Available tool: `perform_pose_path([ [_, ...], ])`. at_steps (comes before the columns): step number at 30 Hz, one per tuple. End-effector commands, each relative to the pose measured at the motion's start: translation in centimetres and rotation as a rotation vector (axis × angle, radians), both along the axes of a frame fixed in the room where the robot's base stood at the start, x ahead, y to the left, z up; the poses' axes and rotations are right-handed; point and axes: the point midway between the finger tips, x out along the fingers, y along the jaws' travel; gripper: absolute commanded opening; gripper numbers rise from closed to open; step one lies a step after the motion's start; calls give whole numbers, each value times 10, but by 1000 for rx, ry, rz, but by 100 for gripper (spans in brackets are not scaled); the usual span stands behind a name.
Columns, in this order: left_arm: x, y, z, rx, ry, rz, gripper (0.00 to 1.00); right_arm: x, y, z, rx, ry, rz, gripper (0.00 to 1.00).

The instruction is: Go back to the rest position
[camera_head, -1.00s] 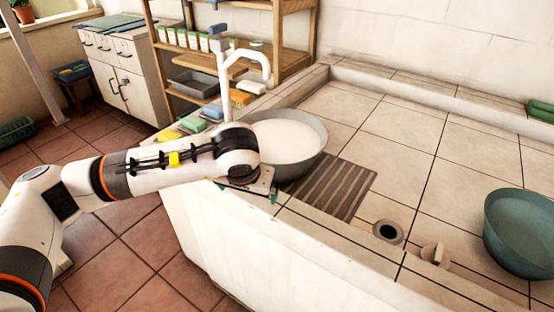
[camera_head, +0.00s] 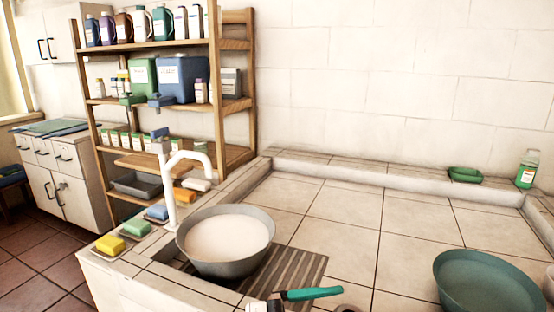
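A long green piece (camera_head: 312,294) with a white-and-black part at its left end shows at the bottom edge in the head view. The rest of my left arm is out of view. My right gripper is not in view. A grey basin (camera_head: 228,268) of whitish liquid stands on the counter's left part, under the white tap (camera_head: 171,190).
A ribbed drain board (camera_head: 300,270) lies beside the basin. A teal bowl (camera_head: 488,285) stands at the lower right. Yellow (camera_head: 111,243), green (camera_head: 136,227) and blue (camera_head: 158,211) sponges line the left edge. A wooden shelf (camera_head: 225,45) stands behind. The middle tiles are clear.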

Motion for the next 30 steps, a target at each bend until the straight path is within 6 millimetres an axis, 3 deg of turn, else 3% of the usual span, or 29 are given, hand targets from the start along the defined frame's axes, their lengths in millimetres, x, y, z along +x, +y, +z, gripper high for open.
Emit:
perform_pose_path([
  [1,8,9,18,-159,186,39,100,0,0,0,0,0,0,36],
  [4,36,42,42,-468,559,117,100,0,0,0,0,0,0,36],
  [8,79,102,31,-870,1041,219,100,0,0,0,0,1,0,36],
  [11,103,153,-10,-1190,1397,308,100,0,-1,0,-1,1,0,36],
  [14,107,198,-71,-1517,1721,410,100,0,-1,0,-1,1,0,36],
  [17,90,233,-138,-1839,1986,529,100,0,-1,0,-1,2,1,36],
  [20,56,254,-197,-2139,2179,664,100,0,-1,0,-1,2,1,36],
  [21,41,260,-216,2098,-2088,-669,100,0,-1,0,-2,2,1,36],
  [24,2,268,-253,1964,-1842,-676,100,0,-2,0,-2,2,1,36],
  [30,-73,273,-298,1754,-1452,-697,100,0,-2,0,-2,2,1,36],
])
